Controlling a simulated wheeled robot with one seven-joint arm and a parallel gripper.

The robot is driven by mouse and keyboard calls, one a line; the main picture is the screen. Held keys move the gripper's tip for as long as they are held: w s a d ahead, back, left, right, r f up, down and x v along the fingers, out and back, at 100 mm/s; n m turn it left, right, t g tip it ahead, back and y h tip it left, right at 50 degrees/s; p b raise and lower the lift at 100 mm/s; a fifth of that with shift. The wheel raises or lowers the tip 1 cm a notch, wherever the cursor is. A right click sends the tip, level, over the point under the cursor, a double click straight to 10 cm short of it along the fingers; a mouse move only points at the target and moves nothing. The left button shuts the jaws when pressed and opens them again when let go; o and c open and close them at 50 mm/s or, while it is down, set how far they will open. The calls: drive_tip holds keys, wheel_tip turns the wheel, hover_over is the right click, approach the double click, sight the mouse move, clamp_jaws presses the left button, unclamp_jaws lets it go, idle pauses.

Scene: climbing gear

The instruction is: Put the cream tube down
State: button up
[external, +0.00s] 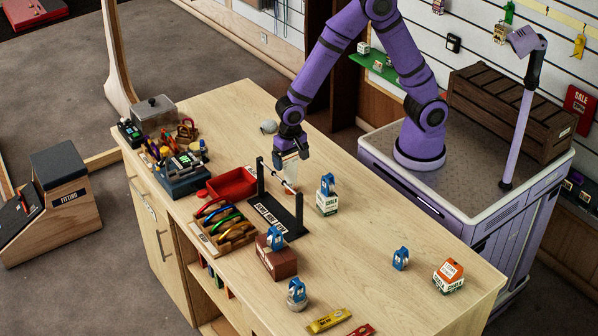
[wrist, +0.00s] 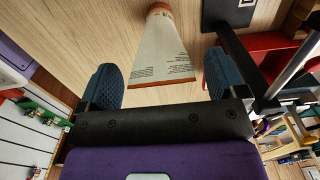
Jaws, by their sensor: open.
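The cream tube (wrist: 162,50) is white with small print and an orange cap end. In the wrist view it lies between and just beyond the two fingers of my gripper (wrist: 162,80), with a gap on each side. My gripper is open. In the external view my gripper (external: 290,152) is low over the table, and the pale tube (external: 291,174) shows below it, upright with its orange end at the tabletop. The wooden table (external: 345,215) is under it.
A black stand with a bar (external: 285,215) is close beside the tube. A red tray (external: 232,184) and a rack of coloured carabiners (external: 222,224) lie to the left. A chalk box (external: 327,203) with a blue device on top is to the right. The table's right part is mostly free.

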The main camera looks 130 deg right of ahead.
wheel_tip(320, 180, up, 12)
drive_tip(key=s+a+r+n+t, duration=0.1)
drive_tip(key=s+a+r+n, duration=0.45)
drive_tip(key=r, duration=0.25)
drive_tip(key=s+a+r+n+t, duration=0.2)
drive_tip(key=s+n, duration=0.4)
drive_tip(key=s, duration=0.4)
drive_tip(key=s+a+r+n+t, duration=0.2)
drive_tip(key=s+a+r+n, duration=0.2)
drive_tip(key=s, duration=0.6)
drive_tip(key=shift+s+a+n, duration=0.3)
drive_tip(key=shift+a+n, duration=0.75)
drive_tip(key=shift+n, duration=0.2)
